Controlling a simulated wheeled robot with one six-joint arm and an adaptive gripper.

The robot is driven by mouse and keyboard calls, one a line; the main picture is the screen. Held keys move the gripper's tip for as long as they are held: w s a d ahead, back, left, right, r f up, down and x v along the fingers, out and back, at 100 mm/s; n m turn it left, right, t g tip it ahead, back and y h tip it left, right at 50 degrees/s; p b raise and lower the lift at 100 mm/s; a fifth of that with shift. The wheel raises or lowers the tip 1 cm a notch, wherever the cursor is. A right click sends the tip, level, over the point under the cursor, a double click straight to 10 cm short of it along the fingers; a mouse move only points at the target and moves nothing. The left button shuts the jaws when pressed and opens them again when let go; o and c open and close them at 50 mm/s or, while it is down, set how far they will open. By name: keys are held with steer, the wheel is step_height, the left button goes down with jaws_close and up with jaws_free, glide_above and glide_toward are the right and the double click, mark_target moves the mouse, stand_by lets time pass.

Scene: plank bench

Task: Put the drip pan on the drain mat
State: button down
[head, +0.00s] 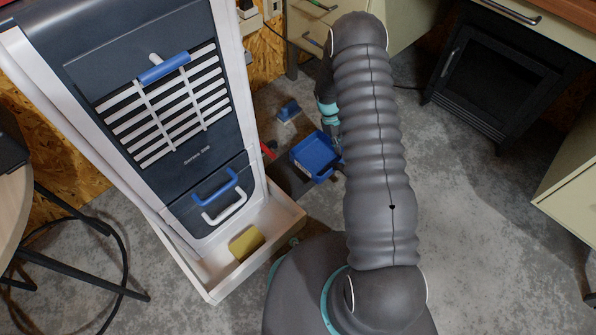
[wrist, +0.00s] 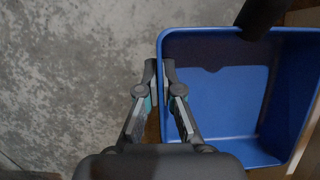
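The drip pan (head: 318,155) is a blue, open, shallow box beside the tall machine in the head view. It fills the right side of the wrist view (wrist: 222,100). My gripper (wrist: 160,68) has its two fingers closed together on the pan's left rim, one finger outside and one inside. In the head view my arm hides most of the gripper and part of the pan's right side. A dark flat patch on the floor (head: 287,180), which looks like the drain mat, shows left of and below the pan. I cannot tell the gap between pan and floor.
The tall dark and white machine (head: 190,130) stands at left, with a yellow sponge (head: 246,243) in its low white tray (head: 285,222). A small blue object (head: 288,110) and a red one (head: 268,150) are near the pan. Grey floor is clear at right (head: 470,210).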

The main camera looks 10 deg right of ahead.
mark_target(307, 151)
steer(key=a+f, duration=0.2)
steer(key=a, duration=0.1)
steer(key=w+a+f, duration=0.1)
steer(key=a+f, duration=0.1)
steer(key=a, duration=0.1)
steer(key=w+a+f+b, duration=0.1)
steer(key=a+f, duration=0.1)
steer(key=a, duration=0.2)
steer(key=shift+w+a+f, duration=0.1)
steer(key=shift+w, duration=0.1)
steer(key=shift+f+b, duration=0.3)
steer(key=shift+f, duration=1.75)
steer(key=shift+f, duration=0.1)
steer(key=c, duration=1.8)
jaws_free()
steer(key=shift+f, duration=0.1)
steer(key=o, duration=0.5)
